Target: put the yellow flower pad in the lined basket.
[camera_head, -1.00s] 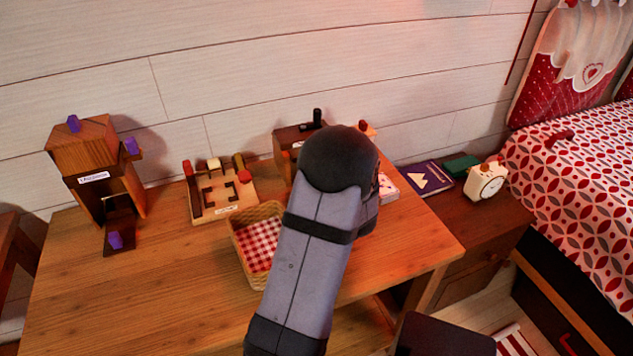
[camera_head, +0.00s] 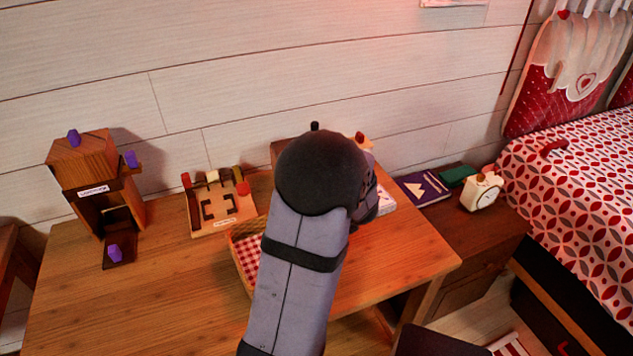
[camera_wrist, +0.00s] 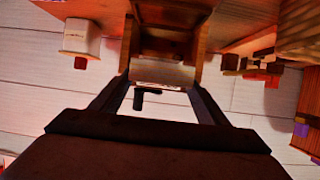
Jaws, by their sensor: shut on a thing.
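The yellow flower pad cannot be made out in any view. The lined basket (camera_head: 246,276), woven with a red-and-white checked lining, stands on the table, partly hidden behind my arm. My gripper hides behind my wrist in the head view. In the wrist view, my gripper (camera_wrist: 160,88) has its fingers on either side of a pale, labelled front piece (camera_wrist: 160,74) of a wooden box and is shut on it. A black handle (camera_wrist: 148,97) shows between the fingers. The box is mostly hidden by my arm in the head view.
A wooden box with purple knobs (camera_head: 84,158) stands at the table's left, its flap lowered. A wooden latch board (camera_head: 220,210) is behind the basket. The table's (camera_head: 150,305) front left is clear.

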